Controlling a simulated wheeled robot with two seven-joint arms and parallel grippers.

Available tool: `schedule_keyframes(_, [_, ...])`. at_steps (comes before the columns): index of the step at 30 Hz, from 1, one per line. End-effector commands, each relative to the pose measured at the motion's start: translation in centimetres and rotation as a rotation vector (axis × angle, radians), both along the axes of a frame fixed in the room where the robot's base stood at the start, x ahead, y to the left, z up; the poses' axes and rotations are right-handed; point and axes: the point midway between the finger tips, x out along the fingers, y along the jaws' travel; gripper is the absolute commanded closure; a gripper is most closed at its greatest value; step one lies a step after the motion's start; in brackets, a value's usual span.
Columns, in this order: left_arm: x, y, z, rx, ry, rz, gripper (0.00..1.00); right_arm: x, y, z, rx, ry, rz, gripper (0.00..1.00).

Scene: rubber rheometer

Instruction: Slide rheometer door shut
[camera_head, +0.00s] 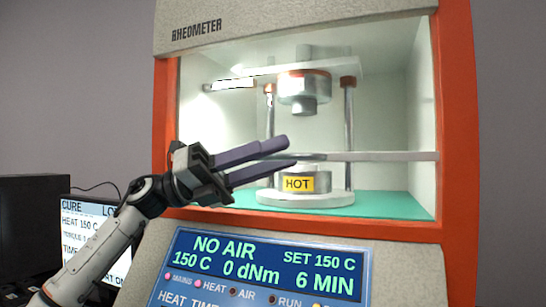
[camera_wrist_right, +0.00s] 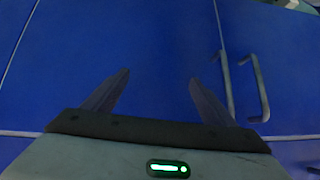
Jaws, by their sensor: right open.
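The rheometer (camera_head: 196,34) has an orange-framed chamber with a bright interior. A grey horizontal bar (camera_head: 385,156) crosses the chamber at mid-height and looks like the lower edge of the clear door. The gap below it shows the teal floor, so the door looks partly open. My left gripper (camera_head: 291,152) is in front of the chamber, its two purple fingers apart and empty, pointing right. Its fingertips overlap the bar's left part in the picture; I cannot tell whether they touch. My right gripper (camera_wrist_right: 159,80) is open and empty, facing blue cabinet fronts in the right wrist view.
Inside the chamber, a lower die with a yellow HOT label (camera_head: 298,184) sits beneath an upper die (camera_head: 303,88). A control display (camera_head: 262,262) reading NO AIR is below. A monitor (camera_head: 88,222) stands at left. Cabinet handles (camera_wrist_right: 260,88) show in the right wrist view.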

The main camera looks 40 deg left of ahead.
Motion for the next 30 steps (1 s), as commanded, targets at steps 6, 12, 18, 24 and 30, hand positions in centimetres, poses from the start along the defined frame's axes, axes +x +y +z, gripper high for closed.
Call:
schedule_keyframes(6, [-0.8, 1.8, -0.9, -0.001, 0.003, 0.005, 0.72, 0.3, 0.0, -0.7, 0.0, -0.006, -0.001, 0.22])
schedule_keyframes(12, [-2.5, 5.2, -2.3, 0.0, 0.003, 0.005, 0.72, 0.4, 0.0, -1.7, 0.003, -0.007, 0.001, 0.22])
schedule_keyframes(18, [-3.9, 7.8, -3.1, 0.0, 0.002, 0.003, 0.72, 0.3, -0.1, -2.2, 0.004, -0.007, 0.003, 0.22])
schedule_keyframes(24, [-4.4, 8.7, -3.3, 0.001, 0.001, 0.0, 0.72, 0.0, -0.1, -2.2, 0.005, -0.004, 0.004, 0.22])
schedule_keyframes(30, [-4.5, 8.7, -3.2, 0.001, 0.0, -0.001, 0.72, 0.0, -0.1, -2.1, 0.006, -0.005, 0.004, 0.22])
